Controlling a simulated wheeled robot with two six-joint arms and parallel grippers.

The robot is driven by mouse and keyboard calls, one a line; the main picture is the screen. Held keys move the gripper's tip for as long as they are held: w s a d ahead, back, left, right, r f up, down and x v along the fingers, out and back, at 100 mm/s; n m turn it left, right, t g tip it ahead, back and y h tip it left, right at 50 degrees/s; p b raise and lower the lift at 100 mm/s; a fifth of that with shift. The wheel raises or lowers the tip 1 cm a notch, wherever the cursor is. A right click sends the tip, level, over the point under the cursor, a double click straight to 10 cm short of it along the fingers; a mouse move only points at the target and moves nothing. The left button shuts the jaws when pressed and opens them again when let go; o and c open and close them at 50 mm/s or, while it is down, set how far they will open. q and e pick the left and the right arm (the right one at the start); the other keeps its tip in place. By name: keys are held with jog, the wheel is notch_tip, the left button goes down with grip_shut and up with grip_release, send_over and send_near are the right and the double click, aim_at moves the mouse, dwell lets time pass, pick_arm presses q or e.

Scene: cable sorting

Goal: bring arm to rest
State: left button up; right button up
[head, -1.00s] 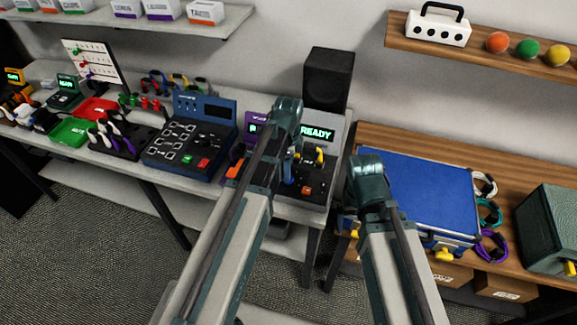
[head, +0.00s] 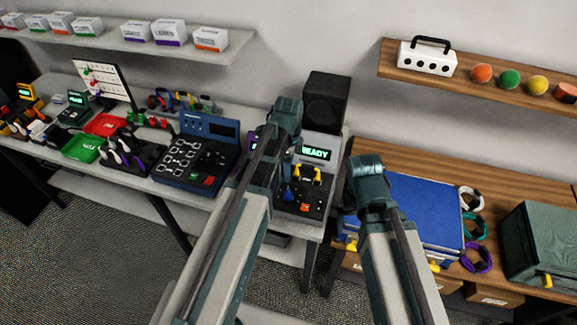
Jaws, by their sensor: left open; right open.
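My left arm (head: 222,245) comes in from the bottom and reaches up to a dark teal joint (head: 285,112) in front of the grey bench. My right arm (head: 400,262) comes in from the bottom and ends at a similar teal joint (head: 367,176) by the blue case. Both arms are folded, with their upper links side by side and apart. I cannot make out the fingers of either gripper; they are hidden behind the arm links. Nothing is seen held.
A tester with a READY screen (head: 315,153) stands behind my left arm, with a yellow-ended piece (head: 306,173) on it. A blue case (head: 425,208), cable coils (head: 470,198) and a green box (head: 545,240) are at right. A blue panel (head: 197,158) and trays are at left.

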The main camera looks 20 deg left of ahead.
pick_arm(q)
jog(key=s+d+f+n+b, duration=0.4)
jog(key=s+d+n, duration=0.1)
jog(key=s+n, duration=0.1)
jog(key=s+d+f+n+y+b, duration=0.1)
jog(key=s+d+f+n+b, duration=0.3)
jog(key=s, duration=0.5)
jog(key=d+n, duration=0.1)
jog(key=n, duration=0.1)
jog(key=shift+d+f+n, duration=0.15)
jog(key=shift+d+n, duration=0.15)
